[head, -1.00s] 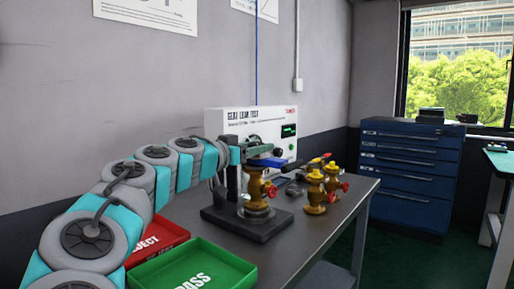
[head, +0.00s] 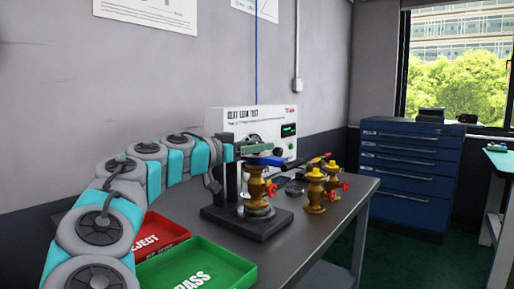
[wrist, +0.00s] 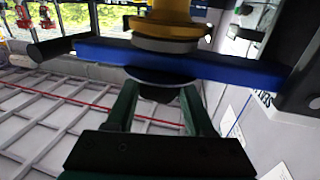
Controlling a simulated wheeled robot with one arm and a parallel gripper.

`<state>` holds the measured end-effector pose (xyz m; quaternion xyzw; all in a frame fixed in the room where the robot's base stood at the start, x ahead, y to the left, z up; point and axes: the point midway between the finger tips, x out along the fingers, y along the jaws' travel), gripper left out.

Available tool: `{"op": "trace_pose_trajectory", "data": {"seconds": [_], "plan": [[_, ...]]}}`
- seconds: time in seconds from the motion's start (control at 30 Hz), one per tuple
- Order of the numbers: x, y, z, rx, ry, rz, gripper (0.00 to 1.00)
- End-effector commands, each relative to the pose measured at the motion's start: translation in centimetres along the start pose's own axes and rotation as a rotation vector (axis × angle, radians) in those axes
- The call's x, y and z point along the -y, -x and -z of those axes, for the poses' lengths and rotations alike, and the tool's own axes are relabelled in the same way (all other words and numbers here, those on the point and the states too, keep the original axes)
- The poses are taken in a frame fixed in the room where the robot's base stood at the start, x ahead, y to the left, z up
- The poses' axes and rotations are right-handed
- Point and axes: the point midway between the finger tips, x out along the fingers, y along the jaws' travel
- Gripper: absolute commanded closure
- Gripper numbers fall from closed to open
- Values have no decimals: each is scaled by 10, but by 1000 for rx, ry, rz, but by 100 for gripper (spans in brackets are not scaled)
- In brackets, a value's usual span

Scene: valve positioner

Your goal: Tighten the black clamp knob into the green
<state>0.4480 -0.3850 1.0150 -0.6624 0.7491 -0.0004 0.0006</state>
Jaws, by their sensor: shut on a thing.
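My gripper (wrist: 160,108) has its two green fingers on either side of the black clamp knob (wrist: 158,88), shut on it. The knob sits against the blue clamp bar (wrist: 110,52); its far side is hidden by the bar. In the head view the blue bar (head: 265,161) lies across the top of a brass valve (head: 257,187), which stands upright on the black fixture base (head: 232,223). My gripper shows there just above the bar, and the knob is hard to make out. I cannot see a green mark on the clamp.
The leak test box (head: 228,118) with a lit green display (head: 289,130) stands behind the fixture. Two more brass valves (head: 315,193) stand to the right. A red REJECT tray (head: 160,236) and a green PASS tray (head: 232,264) lie at the front left.

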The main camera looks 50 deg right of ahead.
Motion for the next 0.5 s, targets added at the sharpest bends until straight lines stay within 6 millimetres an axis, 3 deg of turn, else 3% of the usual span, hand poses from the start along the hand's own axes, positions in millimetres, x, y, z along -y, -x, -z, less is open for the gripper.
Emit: {"op": "trace_pose_trajectory", "data": {"seconds": [0.5], "plan": [[1, -2, 0, 2, 3, -265, 100]]}}
